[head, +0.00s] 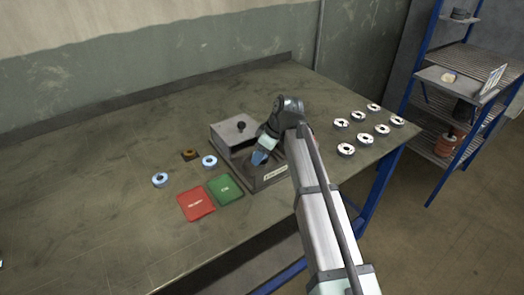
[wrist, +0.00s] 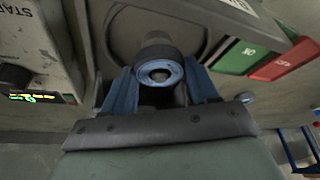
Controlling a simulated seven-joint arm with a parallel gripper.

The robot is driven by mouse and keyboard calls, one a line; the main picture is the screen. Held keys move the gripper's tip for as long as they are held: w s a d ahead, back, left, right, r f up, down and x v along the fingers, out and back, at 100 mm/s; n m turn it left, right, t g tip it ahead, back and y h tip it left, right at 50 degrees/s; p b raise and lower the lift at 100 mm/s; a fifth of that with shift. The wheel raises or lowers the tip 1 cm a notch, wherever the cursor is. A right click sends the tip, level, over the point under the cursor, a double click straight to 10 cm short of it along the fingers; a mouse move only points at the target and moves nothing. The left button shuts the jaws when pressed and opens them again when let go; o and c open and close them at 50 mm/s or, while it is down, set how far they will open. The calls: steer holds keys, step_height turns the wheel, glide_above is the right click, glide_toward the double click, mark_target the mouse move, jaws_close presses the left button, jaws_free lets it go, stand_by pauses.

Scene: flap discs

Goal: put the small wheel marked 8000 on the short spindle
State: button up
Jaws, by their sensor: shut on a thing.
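My gripper (head: 259,157) is down inside the open front part of a grey machine on the bench. In the wrist view its blue fingers (wrist: 160,88) are shut on a small dark wheel with a blue face ring (wrist: 160,72). The number on this wheel is not readable. A grey round post (wrist: 157,40) shows directly behind the wheel, over a large round recess; I cannot tell whether the wheel is on it or only in front of it. In the head view my gripper hides the held wheel and the spindle.
Two blue-ringed wheels (head: 160,180) (head: 210,162) and a brown piece (head: 190,155) lie left of the machine. A red mat (head: 195,204) and a green mat (head: 225,189) lie in front. Several pale discs (head: 346,150) stand at right. A black knob (head: 241,126) tops the machine's lid.

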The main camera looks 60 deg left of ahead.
steer(key=shift+f, duration=0.7)
steer(key=o, duration=1.2)
steer(key=shift+o, duration=0.2)
steer(key=shift+o, duration=0.8)
steer(key=shift+r, duration=3.75)
